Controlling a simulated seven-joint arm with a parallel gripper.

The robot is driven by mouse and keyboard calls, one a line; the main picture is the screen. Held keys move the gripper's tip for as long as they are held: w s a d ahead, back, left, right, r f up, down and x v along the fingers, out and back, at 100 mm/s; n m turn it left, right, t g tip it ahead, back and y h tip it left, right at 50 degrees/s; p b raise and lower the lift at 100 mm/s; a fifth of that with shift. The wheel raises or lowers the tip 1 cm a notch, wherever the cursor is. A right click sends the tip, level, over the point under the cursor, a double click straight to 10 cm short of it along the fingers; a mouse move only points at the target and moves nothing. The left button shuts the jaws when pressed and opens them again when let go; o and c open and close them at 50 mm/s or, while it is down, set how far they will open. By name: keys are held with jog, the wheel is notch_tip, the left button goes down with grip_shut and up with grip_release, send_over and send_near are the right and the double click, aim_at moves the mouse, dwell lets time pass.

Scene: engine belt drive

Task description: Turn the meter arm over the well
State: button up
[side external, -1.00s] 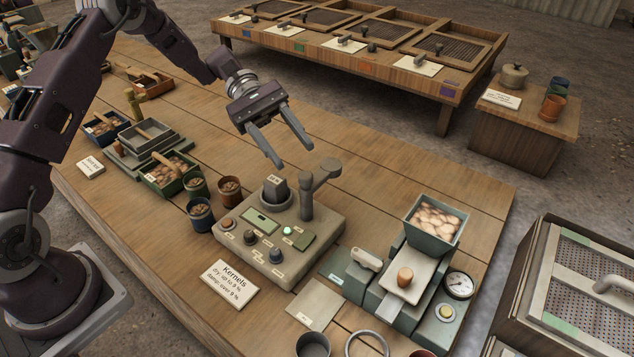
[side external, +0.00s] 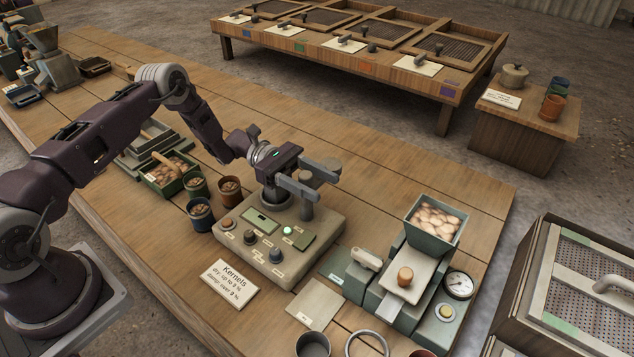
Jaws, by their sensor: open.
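The grey meter (side external: 282,245) stands on the bench with a round well (side external: 273,209) at its back left, partly hidden behind my gripper. The meter arm's upright post (side external: 306,209) rises beside the well. The fingers overlap the crossbar in the picture, seemingly one on each side. I cannot tell whether they touch it.
Cups of kernels (side external: 201,214) stand left of the meter, and a kernels sign (side external: 229,285) lies in front. A green machine with a hopper (side external: 436,222) and dial stands to the right. The bench behind the meter is clear.

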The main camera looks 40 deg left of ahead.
grip_shut()
dwell(1.3)
